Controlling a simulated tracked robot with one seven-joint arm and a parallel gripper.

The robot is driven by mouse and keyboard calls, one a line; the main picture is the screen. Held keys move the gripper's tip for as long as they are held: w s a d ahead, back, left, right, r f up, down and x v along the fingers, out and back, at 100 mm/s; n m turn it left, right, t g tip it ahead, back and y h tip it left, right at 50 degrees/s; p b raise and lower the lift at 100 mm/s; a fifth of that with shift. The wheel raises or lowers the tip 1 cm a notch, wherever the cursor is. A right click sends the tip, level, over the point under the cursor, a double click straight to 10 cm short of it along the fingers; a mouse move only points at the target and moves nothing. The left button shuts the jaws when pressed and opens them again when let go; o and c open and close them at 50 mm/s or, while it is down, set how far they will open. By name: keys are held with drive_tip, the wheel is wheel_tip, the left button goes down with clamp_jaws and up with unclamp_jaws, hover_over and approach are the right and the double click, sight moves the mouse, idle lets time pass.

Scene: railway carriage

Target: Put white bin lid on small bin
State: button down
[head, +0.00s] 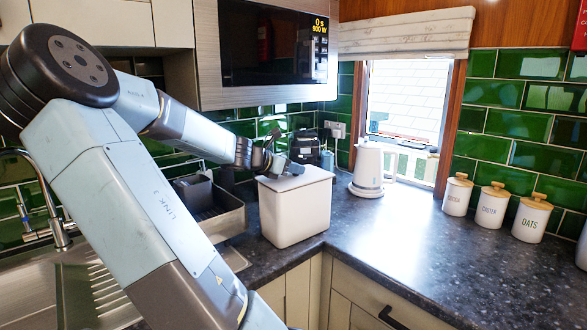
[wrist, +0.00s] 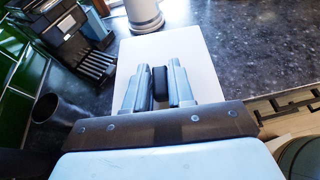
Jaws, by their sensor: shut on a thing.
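The small bin (head: 294,215) is a cream-white box standing on the dark counter near the corner. The white lid (head: 312,175) lies level across the bin's top and lines up with its walls; I see no clear gap between them. In the wrist view the lid (wrist: 202,62) is a plain white panel with a black handle (wrist: 160,82). My gripper (head: 291,169) is over the lid. In the wrist view its two fingers (wrist: 158,78) are shut on the black handle, one on each side. The bin's body is hidden under the lid there.
A white kettle (head: 368,170) stands behind the bin to the right. A dish rack (head: 212,205) and sink are to the left. A black appliance (head: 305,147) is behind. Several lidded canisters (head: 492,205) line the right wall. Counter to the bin's right is clear. A microwave (head: 270,45) hangs above.

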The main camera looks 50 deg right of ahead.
drive_tip(key=shift+f, duration=0.2)
drive_tip(key=c, duration=0.9)
unclamp_jaws()
drive_tip(key=shift+v, duration=6.85)
